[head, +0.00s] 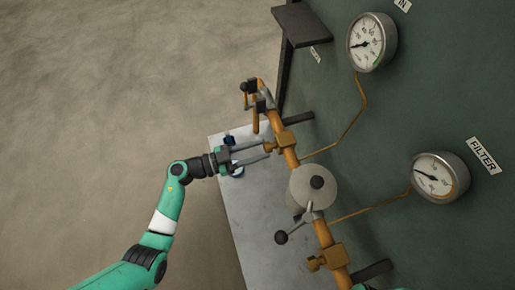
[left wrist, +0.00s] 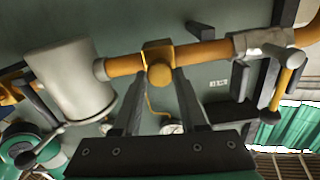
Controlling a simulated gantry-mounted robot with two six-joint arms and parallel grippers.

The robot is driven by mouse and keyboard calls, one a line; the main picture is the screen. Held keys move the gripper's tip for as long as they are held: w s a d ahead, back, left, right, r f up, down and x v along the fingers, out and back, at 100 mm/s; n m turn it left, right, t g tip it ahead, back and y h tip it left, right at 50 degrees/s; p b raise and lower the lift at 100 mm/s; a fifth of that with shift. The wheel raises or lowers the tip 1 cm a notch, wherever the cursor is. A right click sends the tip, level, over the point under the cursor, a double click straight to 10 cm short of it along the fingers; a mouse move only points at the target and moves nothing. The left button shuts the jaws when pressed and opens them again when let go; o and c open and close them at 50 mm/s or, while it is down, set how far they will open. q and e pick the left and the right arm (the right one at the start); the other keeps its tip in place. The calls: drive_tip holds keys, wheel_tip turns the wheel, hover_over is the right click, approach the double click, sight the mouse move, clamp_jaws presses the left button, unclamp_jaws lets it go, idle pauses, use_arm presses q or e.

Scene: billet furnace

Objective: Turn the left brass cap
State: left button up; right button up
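The left brass cap (head: 270,146) sticks out to the left from a brass tee on the orange pipe in the head view. In the left wrist view it is a round brass knob (left wrist: 160,75) below the pipe. My left gripper (head: 266,150) is open, its two long fingers pointing at the cap. In the left wrist view the fingertips (left wrist: 160,80) lie one on each side of the cap, with a small gap on both sides. A second brass cap (head: 313,263) sits lower on the pipe.
A pale cylindrical filter housing (head: 306,190) sits between the caps. A lever with a black ball (head: 281,237) sticks out below it. Two gauges (head: 372,42) (head: 440,178) are on the green panel. A grey plate (head: 250,220) lies beneath the pipe. The floor at left is clear.

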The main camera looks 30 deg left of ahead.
use_arm(q)
clamp_jaws()
drive_tip(key=shift+m, duration=0.4)
drive_tip(key=m, duration=1.7)
drive_tip(key=shift+m, duration=0.3)
drive_tip(key=o, duration=0.8)
unclamp_jaws()
